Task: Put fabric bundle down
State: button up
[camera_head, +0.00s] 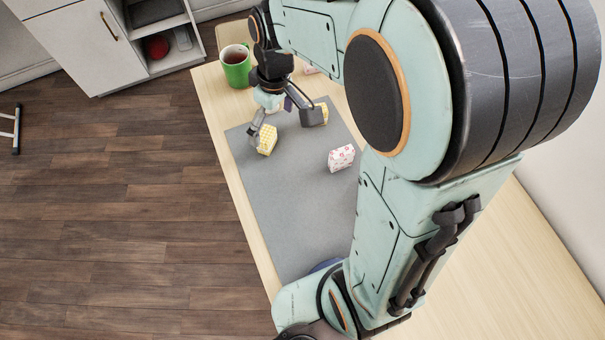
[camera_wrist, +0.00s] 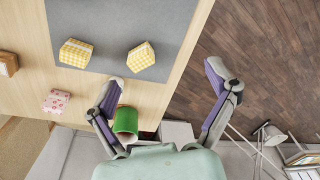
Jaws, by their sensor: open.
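My gripper (camera_head: 284,128) is open above the far part of the grey mat (camera_head: 285,205). In the wrist view my gripper (camera_wrist: 165,85) has its fingers wide apart with nothing between them. A yellow checked fabric bundle (camera_head: 267,140) rests on the mat near its left edge; it also shows in the wrist view (camera_wrist: 141,57), apart from the fingers. A second yellow checked bundle (camera_wrist: 76,53) lies on the mat, partly hidden behind a finger in the head view (camera_head: 323,109). A white bundle with red pattern (camera_head: 341,158) sits nearer on the mat.
A green mug (camera_head: 236,68) with dark liquid stands at the table's far left corner. A pink patterned bundle (camera_wrist: 56,101) and a brown block (camera_wrist: 8,64) lie on bare wood. A white cabinet (camera_head: 80,40) stands beyond the table. The mat's near part is clear.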

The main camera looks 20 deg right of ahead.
jog(key=s+r+m, duration=0.2)
jog(key=s, duration=0.7)
jog(key=s+r+m, duration=0.1)
jog(key=s+m, duration=0.2)
jog(key=s, duration=0.5)
jog(key=shift+s+a+r+g, duration=0.35)
jog(key=shift+a+g, duration=0.05)
